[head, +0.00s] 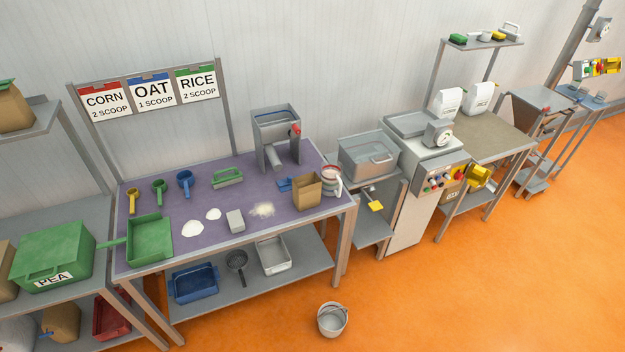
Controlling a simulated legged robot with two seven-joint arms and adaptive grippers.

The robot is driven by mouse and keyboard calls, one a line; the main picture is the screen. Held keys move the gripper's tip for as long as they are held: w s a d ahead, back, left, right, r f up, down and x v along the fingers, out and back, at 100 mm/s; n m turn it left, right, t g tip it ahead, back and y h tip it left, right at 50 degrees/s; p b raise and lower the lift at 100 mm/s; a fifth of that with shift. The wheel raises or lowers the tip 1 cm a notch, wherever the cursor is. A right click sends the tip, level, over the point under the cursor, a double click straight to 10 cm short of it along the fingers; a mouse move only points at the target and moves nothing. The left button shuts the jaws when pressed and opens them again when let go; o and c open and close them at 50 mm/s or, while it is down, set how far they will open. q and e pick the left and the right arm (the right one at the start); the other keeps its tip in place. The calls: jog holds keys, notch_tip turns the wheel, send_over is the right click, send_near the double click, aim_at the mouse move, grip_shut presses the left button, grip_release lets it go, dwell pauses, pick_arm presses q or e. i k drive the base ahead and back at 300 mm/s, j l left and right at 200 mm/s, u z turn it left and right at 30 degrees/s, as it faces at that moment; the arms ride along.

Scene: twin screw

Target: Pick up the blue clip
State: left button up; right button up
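A small blue object that looks like the blue clip (284,184) lies on the purple top of the table (160,265). It is just left of an open brown paper bag (307,192), which may hide part of it. It is too small to make out its shape clearly. Neither of my grippers shows in the head view.
A grey machine (276,140) stands behind the blue object. A white-and-red jug (331,181) is right of the bag. Pale powder (262,209) and a grey block (235,221) lie in front. Scoops and a green tray (150,240) are left. A bucket (332,320) stands on the orange floor.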

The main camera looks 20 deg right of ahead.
aim_at(285, 185)
jog(key=i+l+z, duration=0.1)
jog(key=l+z, duration=0.3)
jog(key=i+l+z, duration=0.1)
jog(key=z, duration=0.35)
jog(key=i+l+z, duration=0.2)
jog(key=l+z, duration=0.2)
jog(key=i+l+z, duration=0.15)
jog(key=z, duration=0.25)
jog(key=i+l+z, duration=0.2)
jog(key=i, duration=0.2)
jog(key=i+l+z, duration=0.15)
jog(key=i, duration=0.2)
jog(key=i+u, duration=0.2)
jog(key=u, duration=0.2)
jog(key=i+u, duration=0.2)
jog(key=u, duration=0.15)
jog(key=i+l+u, duration=0.1)
jog(key=u, duration=0.3)
jog(key=i+u, duration=0.15)
jog(key=u, duration=0.35)
jog(key=i+u, duration=0.15)
jog(key=u, duration=0.3)
jog(key=i+l+u, duration=0.1)
jog(key=u, duration=0.4)
jog(key=i+l+u, duration=0.1)
jog(key=l+u, duration=0.15)
jog(key=u, duration=0.25)
jog(key=l+u, duration=0.2)
jog(key=u, duration=0.25)
jog(key=i, duration=0.05)
